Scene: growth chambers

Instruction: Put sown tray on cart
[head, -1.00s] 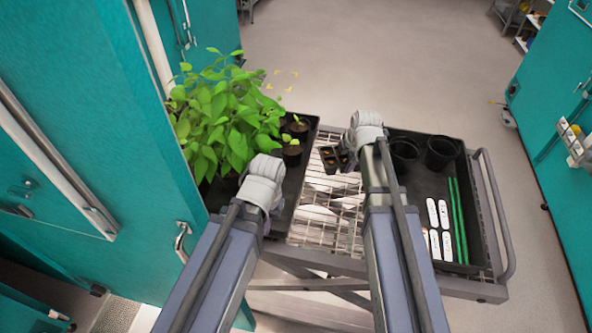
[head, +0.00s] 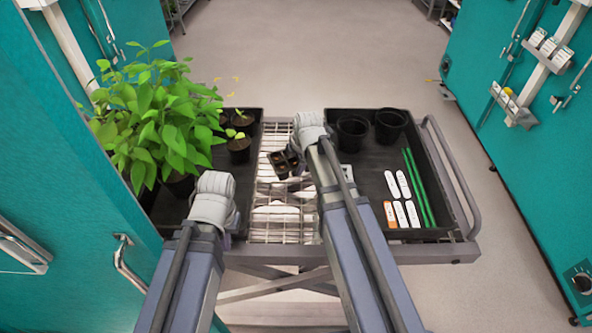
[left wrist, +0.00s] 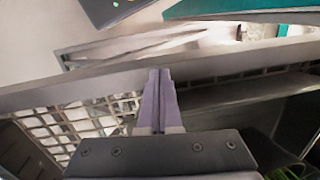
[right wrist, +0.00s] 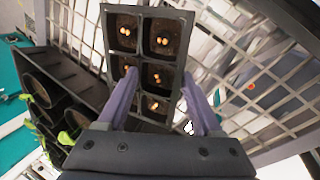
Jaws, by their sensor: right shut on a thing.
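The sown tray is a small black multi-cell tray (head: 285,161) with dark soil and pale seeds in its cells. It also shows large in the right wrist view (right wrist: 146,62). My right gripper (right wrist: 158,82) is shut on its near end, one finger on each side. The tray is over the bare wire-mesh middle of the cart (head: 275,222), tilted in the head view. I cannot tell whether it touches the mesh. My left gripper (left wrist: 160,75) is shut and empty, near the cart's front edge. In the head view my wrists hide both sets of fingers.
A black bin (head: 165,222) on the cart's left holds a leafy plant (head: 155,120) and small seedling pots (head: 239,148). The right bin (head: 350,180) holds black pots (head: 390,124), labels and green stakes (head: 418,185). Teal chambers (head: 530,150) flank the cart.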

